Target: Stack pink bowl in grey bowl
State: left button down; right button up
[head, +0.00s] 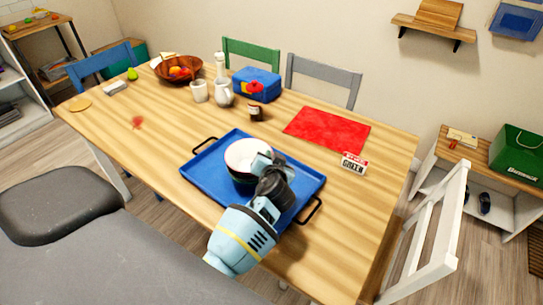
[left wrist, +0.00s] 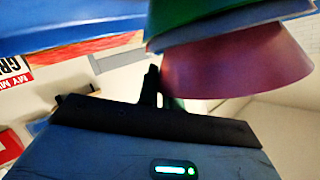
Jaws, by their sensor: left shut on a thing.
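The pink bowl (left wrist: 235,65) shows its outer wall in the left wrist view, which looks upside down. In the head view its pale inside (head: 247,153) faces up over the blue tray. A narrow grey-blue band, apparently the grey bowl (left wrist: 225,25), lies directly against the pink bowl's base side, with a green bowl (left wrist: 205,18) beyond it. Whether the pink bowl is fully seated cannot be told. My left gripper (head: 268,166) is shut at the right side of the pink bowl's rim; its fingers (left wrist: 157,88) partly hide there. My right gripper is out of view.
The bowls are over a blue tray (head: 207,165) with black handles on the wooden table (head: 355,215). A red mat (head: 327,131) and small sign (head: 353,163) lie behind right. A jug (head: 223,93), mug (head: 200,91) and dark jar (head: 255,112) stand farther back.

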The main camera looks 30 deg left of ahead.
pick_arm(q)
jog(key=shift+f, duration=0.35)
jog(key=c, duration=1.6)
grip_release()
